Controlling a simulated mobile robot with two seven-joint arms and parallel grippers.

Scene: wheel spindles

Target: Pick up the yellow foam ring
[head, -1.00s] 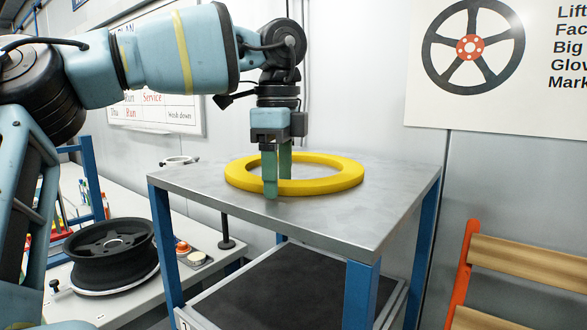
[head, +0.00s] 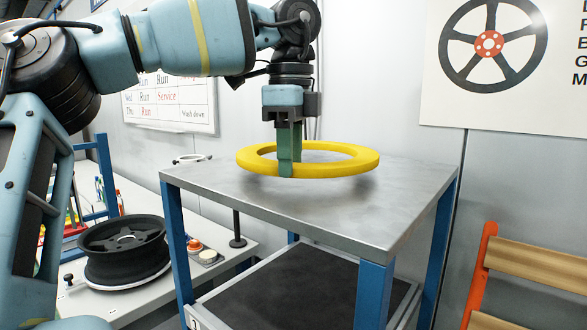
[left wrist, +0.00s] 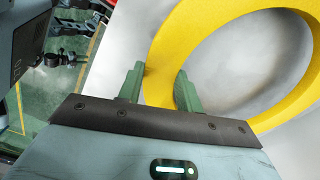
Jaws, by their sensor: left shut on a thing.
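The yellow foam ring (head: 345,166) is in the head view, held level a little above the grey metal tabletop (head: 330,215), with a soft shadow under it. My left gripper (head: 289,168) is shut on the ring's near left band, one green finger outside the band and the other inside the hole. In the left wrist view the ring (left wrist: 185,35) passes between the two green fingers of my left gripper (left wrist: 160,88). My right gripper is not in view.
A black wheel (head: 124,250) lies on a lower bench at the left. A dark lower shelf (head: 285,285) is under the metal table. An orange rack with wooden slats (head: 530,257) stands at the right. The front of the tabletop is clear.

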